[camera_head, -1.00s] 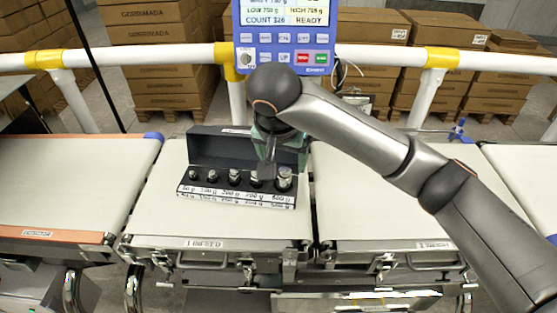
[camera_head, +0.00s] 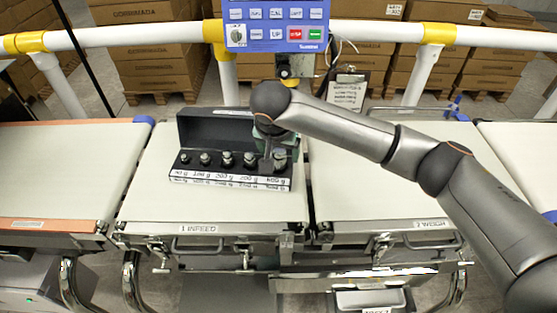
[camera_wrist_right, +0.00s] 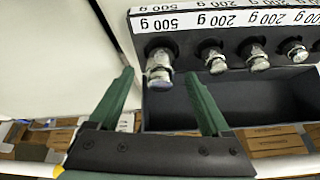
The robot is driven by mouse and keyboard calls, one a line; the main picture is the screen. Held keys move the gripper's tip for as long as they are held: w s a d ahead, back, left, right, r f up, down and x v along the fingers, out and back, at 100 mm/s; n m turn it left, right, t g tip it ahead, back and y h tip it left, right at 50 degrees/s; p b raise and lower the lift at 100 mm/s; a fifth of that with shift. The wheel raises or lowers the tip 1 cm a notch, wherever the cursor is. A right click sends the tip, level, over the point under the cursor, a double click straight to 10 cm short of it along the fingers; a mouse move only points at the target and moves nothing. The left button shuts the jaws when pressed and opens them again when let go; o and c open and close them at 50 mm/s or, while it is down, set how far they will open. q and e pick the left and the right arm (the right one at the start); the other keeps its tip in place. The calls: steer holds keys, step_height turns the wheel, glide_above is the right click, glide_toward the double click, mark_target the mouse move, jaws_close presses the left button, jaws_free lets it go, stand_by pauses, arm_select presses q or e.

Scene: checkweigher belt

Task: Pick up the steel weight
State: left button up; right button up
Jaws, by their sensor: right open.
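Several steel weights stand in a row in an open black case (camera_head: 215,128) with a white label strip along its front. The 500 g steel weight (camera_head: 280,158) is at the right end of the row in the head view. It also shows in the right wrist view (camera_wrist_right: 158,66), below its "500 g" label. My right gripper (camera_head: 270,154) is over the right end of the case. In the wrist view its green fingers (camera_wrist_right: 159,78) are open, one on each side of the 500 g weight, with gaps visible. The head view does not show the finger contact clearly. My left gripper is not in view.
The case sits on the infeed belt (camera_head: 160,195), with the weigh belt (camera_head: 360,195) to its right. A blue control panel (camera_head: 277,27) and a white rail (camera_head: 130,35) stand behind. The front of the infeed belt is clear.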

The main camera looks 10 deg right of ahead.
steer(key=shift+x, duration=0.8)
steer(key=shift+c, duration=0.4)
jaws_close()
steer(key=shift+r, duration=0.1)
